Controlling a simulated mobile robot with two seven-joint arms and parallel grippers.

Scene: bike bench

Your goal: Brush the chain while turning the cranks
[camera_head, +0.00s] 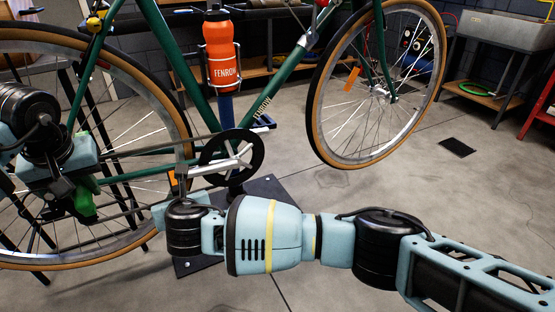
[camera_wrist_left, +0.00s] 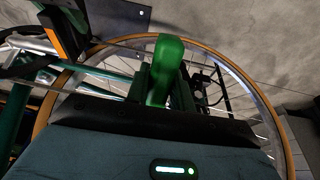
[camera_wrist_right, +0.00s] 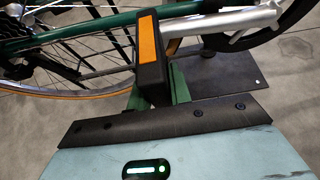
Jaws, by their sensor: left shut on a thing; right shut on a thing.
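A green bike hangs with its chainring (camera_head: 248,143) and silver crank (camera_head: 222,166) in the middle of the head view. The chain runs left from the chainring to the rear wheel; it shows as thin dark lines. My left gripper (camera_head: 80,190) is shut on a green-handled brush (camera_head: 84,202), close to the lower chain run. The brush handle also shows upright in the left wrist view (camera_wrist_left: 164,68); its bristles are hidden, so contact cannot be told. My right gripper (camera_wrist_right: 158,88) is shut on the black pedal with an orange reflector (camera_wrist_right: 147,42), at the crank's end.
The rear wheel (camera_head: 158,72) stands right behind my left gripper. An orange bottle (camera_head: 219,50) sits on the frame. A dark stand plate (camera_head: 268,188) lies on the floor below the cranks.

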